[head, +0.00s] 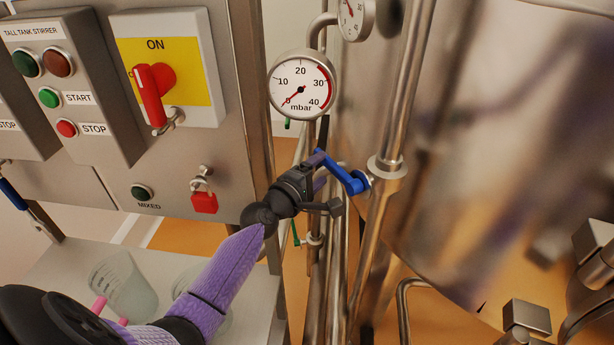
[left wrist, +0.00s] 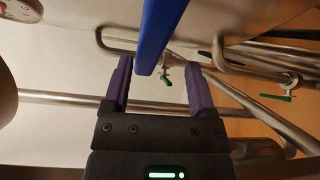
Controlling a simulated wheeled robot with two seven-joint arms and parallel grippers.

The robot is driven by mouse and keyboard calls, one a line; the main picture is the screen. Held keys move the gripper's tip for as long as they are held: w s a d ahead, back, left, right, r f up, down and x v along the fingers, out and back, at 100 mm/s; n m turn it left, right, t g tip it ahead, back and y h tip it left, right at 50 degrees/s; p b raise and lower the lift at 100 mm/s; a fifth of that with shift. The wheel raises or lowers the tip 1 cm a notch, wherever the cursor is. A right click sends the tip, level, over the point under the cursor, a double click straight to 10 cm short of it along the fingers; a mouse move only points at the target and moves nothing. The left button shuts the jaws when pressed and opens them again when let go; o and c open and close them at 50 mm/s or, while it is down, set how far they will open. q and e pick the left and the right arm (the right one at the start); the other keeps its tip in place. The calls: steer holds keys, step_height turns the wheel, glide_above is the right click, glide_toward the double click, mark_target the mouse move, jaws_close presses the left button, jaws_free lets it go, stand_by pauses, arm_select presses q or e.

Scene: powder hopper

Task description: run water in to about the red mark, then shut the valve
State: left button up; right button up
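The blue valve handle (head: 343,174) sits on a steel pipe fitting, slanting up and left from its pivot. It also shows in the left wrist view (left wrist: 158,32), coming down from the top. My left gripper (head: 319,170) is at the handle's free end. In the left wrist view its two purple fingers (left wrist: 160,84) stand apart, with the handle's end between them and gaps on both sides. The round mbar gauge (head: 302,84) has a red band from about 30 to 40; its needle points near 0. No water level is visible. My right gripper is not in view.
A control panel with a red ON switch (head: 153,93) and buttons is at the left. A big steel vessel (head: 510,130) fills the right. Vertical pipes (head: 400,90) stand close around the handle. Clear beakers (head: 124,287) stand on a shelf at lower left.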

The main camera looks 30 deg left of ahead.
arm_select(q)
steer(key=s, duration=0.7)
steer(key=shift+a+r, duration=0.2)
